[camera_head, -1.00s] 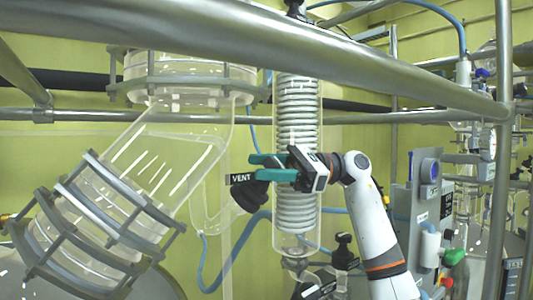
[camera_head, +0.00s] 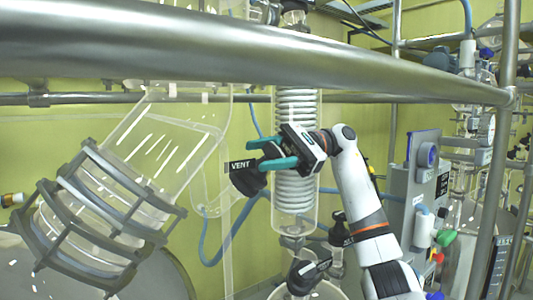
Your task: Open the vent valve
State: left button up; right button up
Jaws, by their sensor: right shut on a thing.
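The vent valve (camera_head: 247,181) is a black knob with a black "VENT" label (camera_head: 240,166), on the glass pipework left of the coil condenser. My right gripper (camera_head: 268,156), with teal fingers, reaches in from the right in front of the condenser. Its fingers are shut on the vent valve's black knob, one finger above and one lower. The fingers partly cover the knob. My left gripper does not show.
A thick steel rail (camera_head: 260,62) crosses the view above my right arm. The coil condenser (camera_head: 296,150) stands right behind the gripper. A clamped glass vessel (camera_head: 105,215) fills the left. A grey control box (camera_head: 420,190) stands right of my arm.

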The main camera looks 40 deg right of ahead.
jog(key=o, duration=1)
